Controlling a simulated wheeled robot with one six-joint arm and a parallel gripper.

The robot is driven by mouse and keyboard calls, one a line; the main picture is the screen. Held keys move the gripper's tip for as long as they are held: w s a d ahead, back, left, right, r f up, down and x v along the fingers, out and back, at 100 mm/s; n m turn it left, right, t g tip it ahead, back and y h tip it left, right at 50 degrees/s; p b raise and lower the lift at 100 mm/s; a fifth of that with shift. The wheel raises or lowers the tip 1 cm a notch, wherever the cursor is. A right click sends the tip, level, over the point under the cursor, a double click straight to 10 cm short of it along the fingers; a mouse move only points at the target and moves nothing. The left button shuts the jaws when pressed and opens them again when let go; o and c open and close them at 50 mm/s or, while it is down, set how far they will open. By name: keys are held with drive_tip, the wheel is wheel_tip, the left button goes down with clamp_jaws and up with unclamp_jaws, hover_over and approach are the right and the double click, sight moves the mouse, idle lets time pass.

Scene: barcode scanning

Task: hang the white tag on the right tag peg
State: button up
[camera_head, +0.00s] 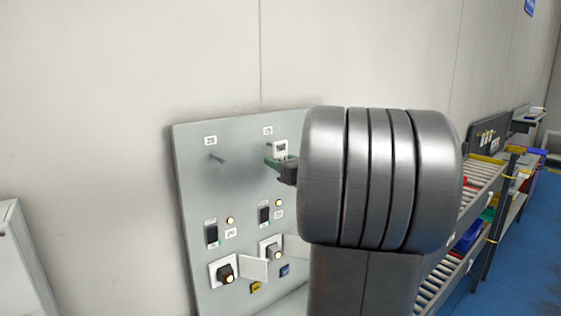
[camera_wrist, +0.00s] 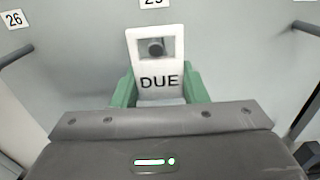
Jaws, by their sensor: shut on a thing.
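My gripper (camera_wrist: 161,92) is shut on the white tag (camera_wrist: 158,81), which reads DUE and has a square window. Green fingers clasp its lower sides. The round dark end of a peg (camera_wrist: 155,47) shows inside the window; I cannot tell whether it passes through. The tag (camera_head: 280,149) also shows in the head view, by the upper right of the grey panel (camera_head: 190,190). A bare peg (camera_head: 217,157) is to its left, under a label. A short bit of another peg shows beside the tag; my arm hides the panel's right part.
The wrist view shows dark rods at left (camera_wrist: 16,56) and right (camera_wrist: 307,28), apart from the tag. Lower on the panel are switches, lit lamps, black knobs (camera_head: 226,273) and hinged white flaps. Roller shelves (camera_head: 482,180) with bins stand at right.

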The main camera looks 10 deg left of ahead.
drive_tip(key=shift+d, duration=0.1)
idle(0.3)
drive_tip(key=shift+v, duration=1.7)
drive_tip(key=v, duration=0.6)
idle(0.9)
